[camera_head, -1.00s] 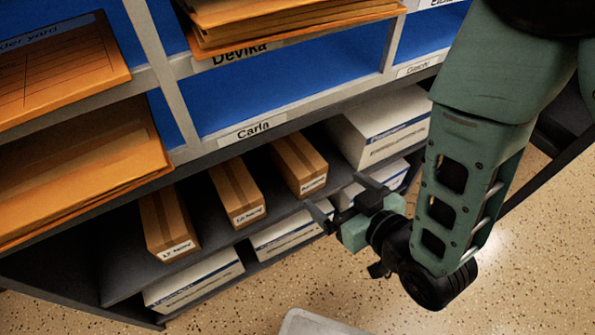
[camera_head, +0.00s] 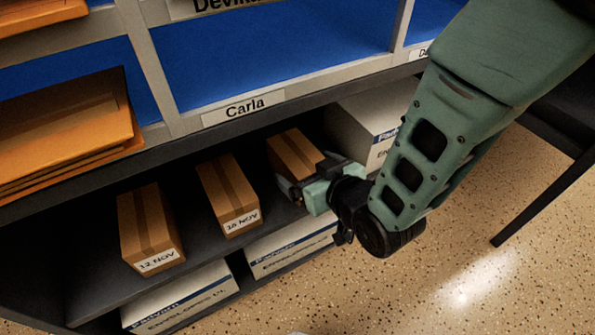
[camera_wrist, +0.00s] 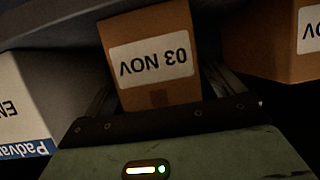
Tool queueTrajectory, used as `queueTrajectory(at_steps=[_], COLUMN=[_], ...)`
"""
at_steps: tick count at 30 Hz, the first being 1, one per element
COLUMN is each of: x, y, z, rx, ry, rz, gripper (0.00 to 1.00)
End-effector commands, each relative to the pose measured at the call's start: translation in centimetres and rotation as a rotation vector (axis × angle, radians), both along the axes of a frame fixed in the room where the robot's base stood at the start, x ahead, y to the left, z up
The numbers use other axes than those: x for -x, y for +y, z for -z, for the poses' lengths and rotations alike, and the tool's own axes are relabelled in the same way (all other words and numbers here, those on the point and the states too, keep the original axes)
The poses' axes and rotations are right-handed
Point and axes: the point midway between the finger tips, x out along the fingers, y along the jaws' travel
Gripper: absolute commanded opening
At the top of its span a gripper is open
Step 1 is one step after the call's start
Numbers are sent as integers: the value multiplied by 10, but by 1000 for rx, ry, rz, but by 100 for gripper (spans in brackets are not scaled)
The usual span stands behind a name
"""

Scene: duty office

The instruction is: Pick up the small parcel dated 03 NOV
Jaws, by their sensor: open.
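The small parcel dated 03 NOV (camera_wrist: 150,55) is a brown box with a white label, upside down in the wrist view. In the head view this parcel (camera_head: 293,150) is the rightmost of three on the dark shelf, its label hidden behind my gripper. My gripper (camera_head: 290,188) is at its front end. In the wrist view my gripper (camera_wrist: 155,95) is open, with a finger on each side of the parcel's front. I cannot tell whether the fingers touch it.
A white box (camera_head: 365,125) stands to the right of the parcel on the same shelf. More white boxes (camera_head: 290,245) sit on the level below. Blue pigeonholes with a Carla label (camera_head: 245,108) are above. Speckled floor (camera_head: 430,255) is open at the right.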

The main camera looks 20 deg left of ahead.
Motion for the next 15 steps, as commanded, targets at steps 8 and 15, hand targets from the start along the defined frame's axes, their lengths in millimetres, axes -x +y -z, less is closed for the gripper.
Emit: queueTrajectory(at_steps=[8, 15], x=[-11, -11], y=[14, 14], z=[7, 7], rx=[1, 1], ry=[-1, -1], rz=[0, 0], gripper=[94, 69])
